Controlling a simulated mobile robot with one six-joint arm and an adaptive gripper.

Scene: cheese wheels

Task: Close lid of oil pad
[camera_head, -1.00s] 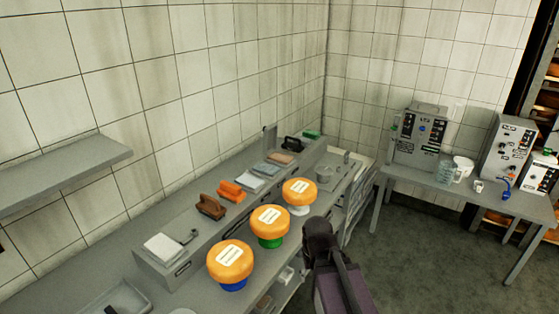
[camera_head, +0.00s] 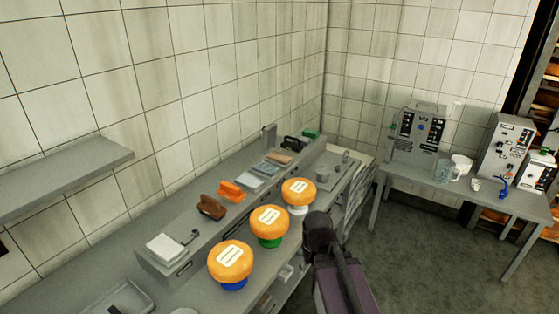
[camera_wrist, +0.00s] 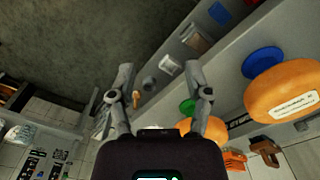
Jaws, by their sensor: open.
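My gripper (camera_wrist: 159,78) is open and empty in the wrist view, its two fingers spread wide over the counter's front side. In the head view my dark arm (camera_head: 335,265) is right of the cheese wheels, and the fingers cannot be made out. I cannot tell which thing is the oil pad. Flat grey pads or boxes (camera_head: 250,182) lie on the raised ledge behind the cheeses. A white pad (camera_head: 166,248) lies at the ledge's near left end. No lid can be made out clearly. My gripper is apart from the ledge.
Three orange cheese wheels stand on blue, green and white stands, including the near one (camera_head: 230,261). A brown brush (camera_head: 210,207) and an orange brush (camera_head: 231,191) lie on the ledge. A side table (camera_head: 465,190) holds machines and jugs. The floor (camera_head: 420,270) is clear.

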